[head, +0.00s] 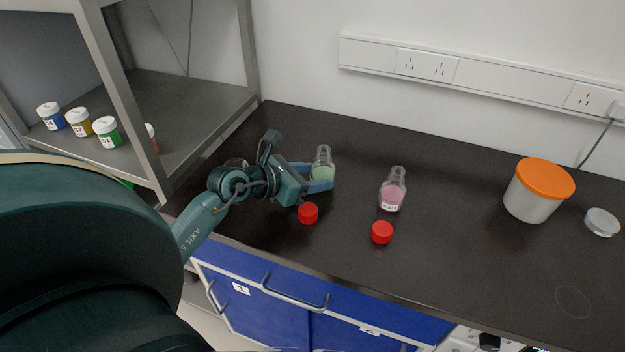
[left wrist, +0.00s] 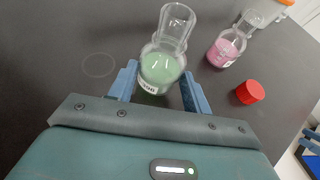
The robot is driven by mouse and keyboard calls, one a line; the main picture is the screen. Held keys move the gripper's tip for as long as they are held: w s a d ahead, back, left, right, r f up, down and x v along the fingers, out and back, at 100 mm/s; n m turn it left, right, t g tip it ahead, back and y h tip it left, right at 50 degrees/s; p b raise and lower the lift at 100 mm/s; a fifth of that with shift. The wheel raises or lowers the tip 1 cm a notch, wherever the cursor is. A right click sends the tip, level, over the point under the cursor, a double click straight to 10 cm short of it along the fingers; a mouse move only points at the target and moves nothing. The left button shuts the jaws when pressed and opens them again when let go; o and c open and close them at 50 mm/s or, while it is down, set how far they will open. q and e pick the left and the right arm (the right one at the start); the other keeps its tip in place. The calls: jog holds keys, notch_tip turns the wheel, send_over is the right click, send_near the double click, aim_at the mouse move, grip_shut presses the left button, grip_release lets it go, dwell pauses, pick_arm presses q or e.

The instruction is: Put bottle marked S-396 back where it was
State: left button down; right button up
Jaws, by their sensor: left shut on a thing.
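A clear bottle with green contents (head: 323,165) stands on the black bench. My left gripper (head: 318,179) has its blue fingers on either side of this bottle and is shut on it. In the left wrist view the green bottle (left wrist: 162,66) is upright between the fingers (left wrist: 160,88), and its label is only partly visible. A second clear bottle with pink contents (head: 392,193) stands to the right, apart from the gripper; it also shows in the left wrist view (left wrist: 227,48). I cannot read which label says S-396.
Two red caps lie on the bench, one near my left gripper (head: 308,213) and one in front of the pink bottle (head: 382,232). A grey shelf (head: 190,104) with several small jars stands left.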

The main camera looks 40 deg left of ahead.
pick_arm(q)
jog(key=shift+f, duration=0.5)
jog(key=shift+f, duration=0.1)
pick_arm(e)
jog(key=shift+f, duration=0.1)
pick_arm(q)
jog(key=c, duration=0.6)
grip_release()
jog(key=shift+f, duration=0.1)
jog(key=shift+c, duration=0.2)
jog(key=shift+r, duration=0.25)
jog(key=v, duration=1.1)
jog(key=shift+s+b, duration=0.25)
jog(key=shift+b, duration=0.15)
jog(key=shift+s+a+r, duration=0.1)
jog(key=shift+s+a, duration=0.05)
jog(key=shift+s, duration=0.05)
pick_arm(e)
jog(key=shift+w+a, duration=0.1)
jog(key=shift+a, duration=0.1)
